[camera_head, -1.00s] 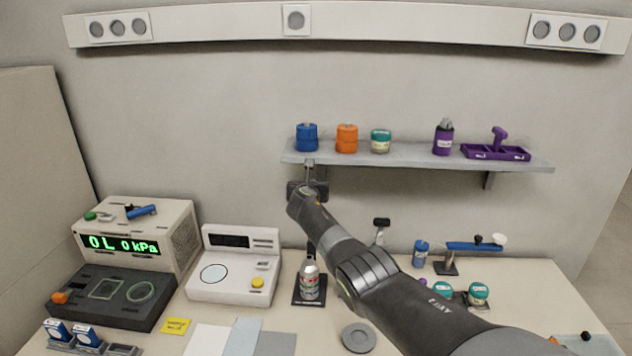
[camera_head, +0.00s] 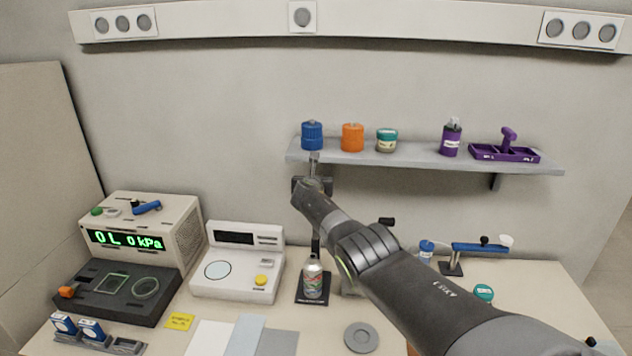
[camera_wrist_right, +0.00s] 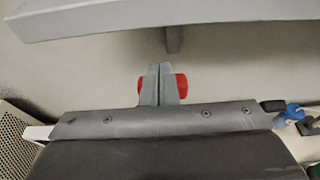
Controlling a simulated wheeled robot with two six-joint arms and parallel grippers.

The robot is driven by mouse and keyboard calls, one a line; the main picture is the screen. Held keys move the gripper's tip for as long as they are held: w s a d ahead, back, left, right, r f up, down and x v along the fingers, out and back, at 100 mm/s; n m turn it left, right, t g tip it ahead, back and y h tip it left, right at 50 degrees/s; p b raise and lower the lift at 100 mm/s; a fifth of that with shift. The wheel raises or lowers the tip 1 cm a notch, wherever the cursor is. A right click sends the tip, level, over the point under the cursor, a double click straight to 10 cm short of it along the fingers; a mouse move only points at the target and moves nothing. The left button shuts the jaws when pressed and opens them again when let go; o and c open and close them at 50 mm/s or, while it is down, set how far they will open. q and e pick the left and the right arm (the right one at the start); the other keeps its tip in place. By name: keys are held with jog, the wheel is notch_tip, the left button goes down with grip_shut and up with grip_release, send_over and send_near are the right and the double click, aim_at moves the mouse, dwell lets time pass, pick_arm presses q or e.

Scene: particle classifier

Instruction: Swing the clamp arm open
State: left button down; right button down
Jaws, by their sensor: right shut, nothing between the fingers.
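Which part is the clamp arm I cannot tell for certain. A dark-tipped lever (camera_head: 387,221) stands up behind my right arm, its lower part hidden. A blue arm (camera_head: 480,247) on a small stand lies at the right back of the table. A blue lever (camera_head: 147,207) sits on the kPa box. My right gripper (camera_head: 314,157) is shut and empty, raised at the shelf's front edge, left of the dark-tipped lever and above a spray can. In the right wrist view the red-sided fingers (camera_wrist_right: 161,84) are together with nothing between them. My left gripper is not in view.
The wall shelf (camera_head: 400,158) holds several jars and a purple tray (camera_head: 505,153), close to my right gripper. The spray can (camera_head: 313,278) stands on a dark base below. A white instrument (camera_head: 237,264) and the kPa box (camera_head: 150,222) fill the left side.

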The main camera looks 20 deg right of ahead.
jog(key=p+v, duration=0.3)
jog(key=v, duration=1.4)
jog(key=shift+s+a, duration=0.15)
jog(key=shift+a, duration=0.05)
dwell(0.4)
dwell(0.5)
